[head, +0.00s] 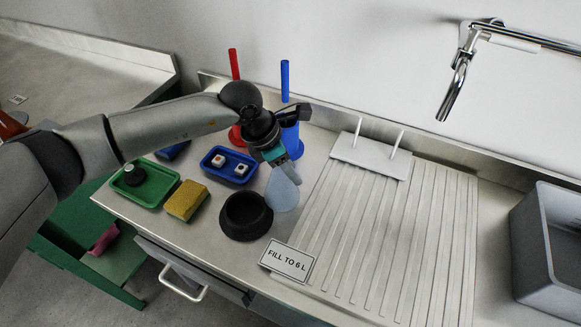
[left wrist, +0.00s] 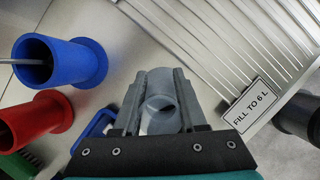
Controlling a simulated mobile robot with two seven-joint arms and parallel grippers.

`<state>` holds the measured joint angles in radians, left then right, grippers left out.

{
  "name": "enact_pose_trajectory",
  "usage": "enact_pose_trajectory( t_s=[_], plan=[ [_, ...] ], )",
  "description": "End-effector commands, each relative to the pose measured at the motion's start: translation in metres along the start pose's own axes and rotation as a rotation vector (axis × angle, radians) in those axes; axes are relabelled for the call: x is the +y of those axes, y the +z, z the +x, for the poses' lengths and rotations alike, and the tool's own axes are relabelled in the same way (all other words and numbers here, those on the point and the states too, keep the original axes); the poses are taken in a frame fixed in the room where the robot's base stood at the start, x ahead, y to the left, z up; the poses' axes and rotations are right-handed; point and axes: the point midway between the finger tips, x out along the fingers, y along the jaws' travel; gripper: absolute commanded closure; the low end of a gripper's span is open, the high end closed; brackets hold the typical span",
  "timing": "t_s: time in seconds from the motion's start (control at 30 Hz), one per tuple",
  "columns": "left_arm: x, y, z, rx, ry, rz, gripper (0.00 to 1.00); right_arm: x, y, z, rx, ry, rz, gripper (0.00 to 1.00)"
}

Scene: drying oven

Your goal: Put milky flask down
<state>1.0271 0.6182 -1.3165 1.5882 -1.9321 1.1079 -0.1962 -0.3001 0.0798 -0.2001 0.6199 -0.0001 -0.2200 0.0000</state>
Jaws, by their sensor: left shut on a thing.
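The milky flask (head: 282,193) is a pale blue-white, translucent vessel with a wide lower body. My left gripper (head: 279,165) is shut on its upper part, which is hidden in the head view. In the left wrist view, the fingers of my left gripper (left wrist: 160,103) close on both sides of the flask's grey-looking neck (left wrist: 160,88), and I look down into its round mouth. A black round ring (head: 246,216) with a hollow centre lies on the counter just left of the flask. I cannot tell whether the flask touches the counter. My right gripper is not in view.
A ribbed draining board (head: 385,240) with a "FILL TO 6 L" sign (head: 288,261) lies to the right. Blue (head: 291,140) and red (head: 236,136) holders stand behind. A yellow sponge (head: 186,201), green tray (head: 147,184) and blue tray (head: 229,166) are left.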

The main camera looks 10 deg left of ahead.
Motion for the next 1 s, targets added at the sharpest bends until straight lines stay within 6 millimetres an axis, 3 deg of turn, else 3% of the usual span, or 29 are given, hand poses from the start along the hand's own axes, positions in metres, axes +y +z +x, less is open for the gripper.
enact_pose_trajectory(
  t_s=[0.03, 0.07, 0.3, 0.67, 1.0],
  plan=[
    [0.0, -0.001, 0.003, 0.0, 0.0, 0.0, 1.0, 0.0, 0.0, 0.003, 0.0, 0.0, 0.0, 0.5],
    [0.0, -0.001, 0.002, 0.001, 0.0, 0.0, 0.56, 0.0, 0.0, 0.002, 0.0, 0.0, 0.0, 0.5],
    [0.0, -0.001, 0.001, 0.001, 0.0, 0.0, 0.29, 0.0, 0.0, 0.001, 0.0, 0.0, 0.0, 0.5],
    [0.0, 0.001, -0.004, 0.001, 0.0, 0.0, 0.29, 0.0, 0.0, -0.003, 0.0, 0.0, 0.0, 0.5],
    [0.001, 0.001, -0.073, -0.001, 0.004, 0.0, 0.29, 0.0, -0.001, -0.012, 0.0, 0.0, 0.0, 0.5]
  ],
)
